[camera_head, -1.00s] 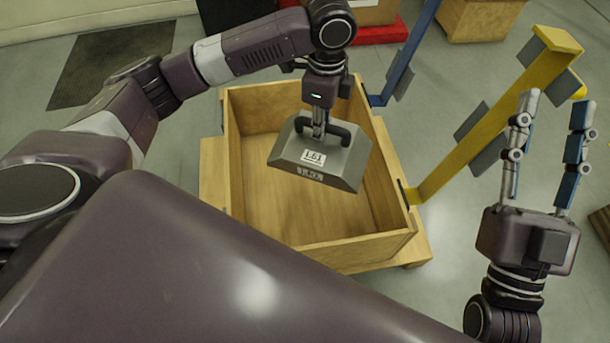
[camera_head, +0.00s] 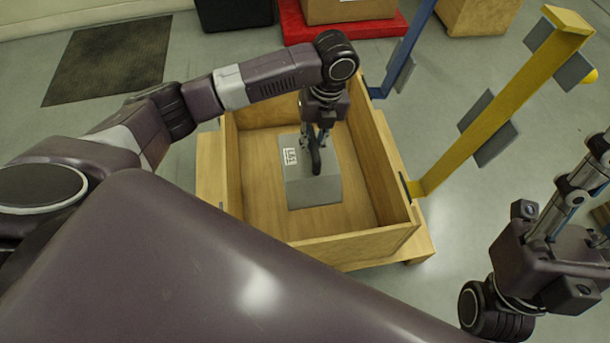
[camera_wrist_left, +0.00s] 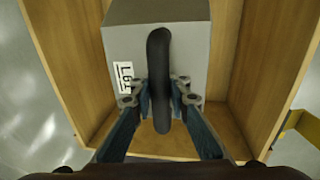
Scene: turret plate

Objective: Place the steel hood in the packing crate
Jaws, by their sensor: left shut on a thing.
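The steel hood (camera_head: 313,191) is a grey block with a white label and a dark bar handle (camera_wrist_left: 160,60). It is down inside the wooden packing crate (camera_head: 385,243), with crate floor showing around it. I cannot tell whether it touches the floor. My left gripper (camera_head: 317,142) is above the hood, shut on its handle; the wrist view shows the fingers on both sides of the bar. My right gripper (camera_head: 578,190) is outside the crate at the right edge, partly cut off, its fingers seen from the side.
A yellow post (camera_head: 500,95) with grey plates stands right of the crate, and a blue post (camera_head: 402,60) stands behind it. A red pallet (camera_head: 365,29) with a box is at the back. A dark mat (camera_head: 108,60) lies at the far left.

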